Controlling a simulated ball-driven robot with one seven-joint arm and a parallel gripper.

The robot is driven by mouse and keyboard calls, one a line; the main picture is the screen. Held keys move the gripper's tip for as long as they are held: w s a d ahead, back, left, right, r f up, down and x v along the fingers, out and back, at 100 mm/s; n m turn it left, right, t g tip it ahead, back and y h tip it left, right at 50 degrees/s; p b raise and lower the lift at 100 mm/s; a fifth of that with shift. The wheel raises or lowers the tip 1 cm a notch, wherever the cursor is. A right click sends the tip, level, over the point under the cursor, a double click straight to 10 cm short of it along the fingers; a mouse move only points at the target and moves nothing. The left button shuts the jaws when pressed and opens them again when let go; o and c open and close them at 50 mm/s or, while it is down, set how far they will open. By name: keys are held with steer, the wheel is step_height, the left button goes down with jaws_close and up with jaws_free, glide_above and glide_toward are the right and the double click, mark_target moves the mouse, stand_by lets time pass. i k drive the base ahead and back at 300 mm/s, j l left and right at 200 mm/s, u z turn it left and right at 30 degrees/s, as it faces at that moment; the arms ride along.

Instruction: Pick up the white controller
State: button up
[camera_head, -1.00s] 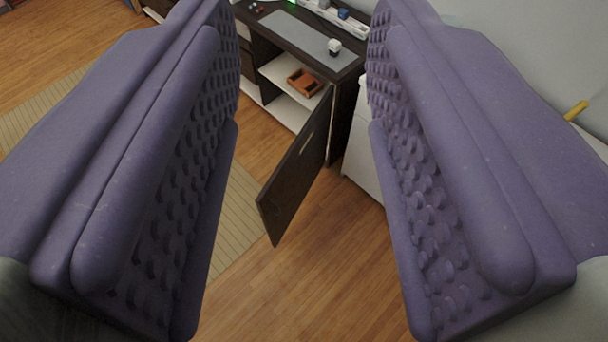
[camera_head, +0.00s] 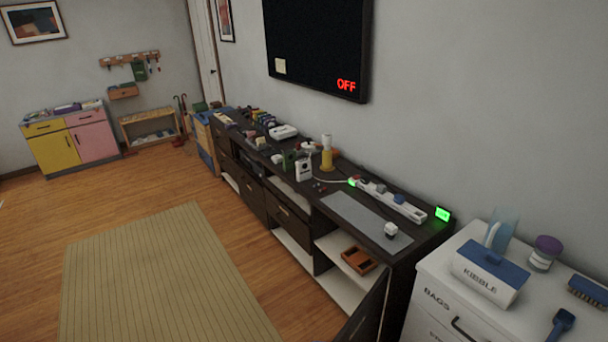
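My gripper is not in view in the current frame. A long dark media console (camera_head: 345,240) stands along the wall, with many small items on top. A white, low, rounded item (camera_head: 283,131) lies toward its far half. A white upright device (camera_head: 304,170) stands near the front edge. A small white item (camera_head: 391,230) sits at the near end, at the edge of a grey mat (camera_head: 352,214). I cannot tell which of these, if any, is the white controller.
An open cabinet door (camera_head: 366,312) sticks out at the console's near end; an orange-brown box (camera_head: 358,260) sits on the shelf. A white cabinet (camera_head: 437,290) with a kibble box (camera_head: 487,274) stands at right. The wooden floor and striped rug (camera_head: 160,280) are clear.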

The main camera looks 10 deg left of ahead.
mark_target(303, 167)
steer(key=i+j+u, duration=0.4)
steer(key=j, duration=0.15)
steer(key=i+j+u, duration=0.85)
steer(key=i, duration=0.15)
steer(key=i+z, duration=0.1)
steer(key=i, duration=0.4)
steer(key=i+j+z, duration=0.1)
steer(key=i, duration=0.35)
steer(key=i+l+z, duration=0.15)
steer(key=i+z, duration=0.6)
steer(key=z, duration=0.2)
steer(key=i+j+z, duration=0.1)
steer(key=i+z, duration=0.35)
steer(key=i+l+z, duration=0.15)
steer(key=i, duration=0.35)
steer(key=i+l+z, duration=0.2)
steer(key=i, duration=0.3)
steer(key=i+l+u, duration=0.15)
steer(key=i, duration=0.2)
steer(key=i+l+u, duration=0.15)
steer(key=i+l, duration=0.2)
